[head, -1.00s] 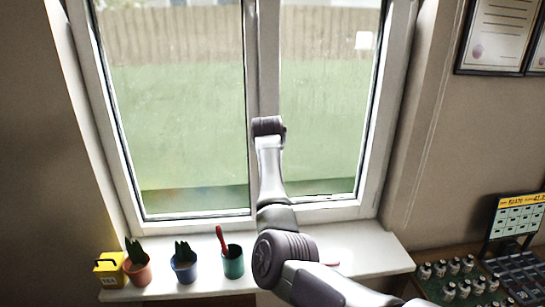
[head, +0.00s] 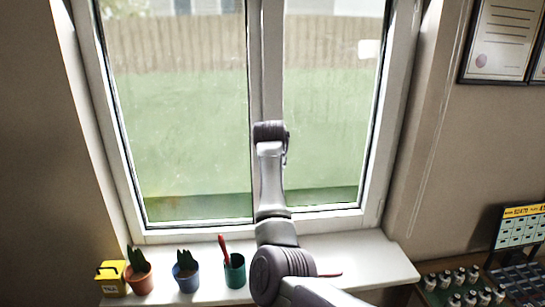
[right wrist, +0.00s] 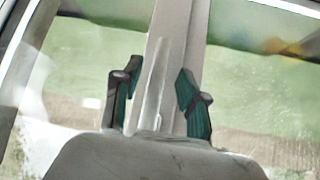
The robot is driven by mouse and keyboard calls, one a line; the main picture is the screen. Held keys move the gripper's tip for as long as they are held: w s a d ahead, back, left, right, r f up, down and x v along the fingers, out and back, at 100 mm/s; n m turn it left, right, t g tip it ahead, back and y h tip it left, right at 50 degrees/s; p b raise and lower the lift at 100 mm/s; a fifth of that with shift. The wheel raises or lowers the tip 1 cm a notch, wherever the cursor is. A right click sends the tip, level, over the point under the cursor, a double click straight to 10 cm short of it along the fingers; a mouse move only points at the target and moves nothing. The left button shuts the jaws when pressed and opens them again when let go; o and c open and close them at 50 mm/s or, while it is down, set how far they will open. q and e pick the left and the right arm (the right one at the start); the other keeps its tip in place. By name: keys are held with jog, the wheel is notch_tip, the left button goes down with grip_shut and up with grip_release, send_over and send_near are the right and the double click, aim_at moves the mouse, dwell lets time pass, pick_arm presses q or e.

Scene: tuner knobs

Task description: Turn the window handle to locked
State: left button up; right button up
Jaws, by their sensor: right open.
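The white window (head: 262,60) has two panes with a centre post between them. In the right wrist view, a pale upright bar that looks like the window handle (right wrist: 153,88) stands in front of the post. My right gripper (right wrist: 159,68) is open, with one dark green-padded finger on each side of this bar. A gap shows between the bar and each finger. In the head view my right arm covers the middle of the post, so the handle and the fingers are hidden there. My left gripper is not in view.
The white sill (head: 355,257) holds a yellow box (head: 111,279), an orange plant pot (head: 139,280), a blue plant pot (head: 185,277) and a teal cup (head: 235,272) with a red-handled item. A desk with several small knobs and a calendar (head: 520,228) stands at the lower right.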

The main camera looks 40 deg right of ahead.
jog(key=v, duration=0.9)
jog(key=shift+a, duration=0.15)
jog(key=shift+r, duration=0.1)
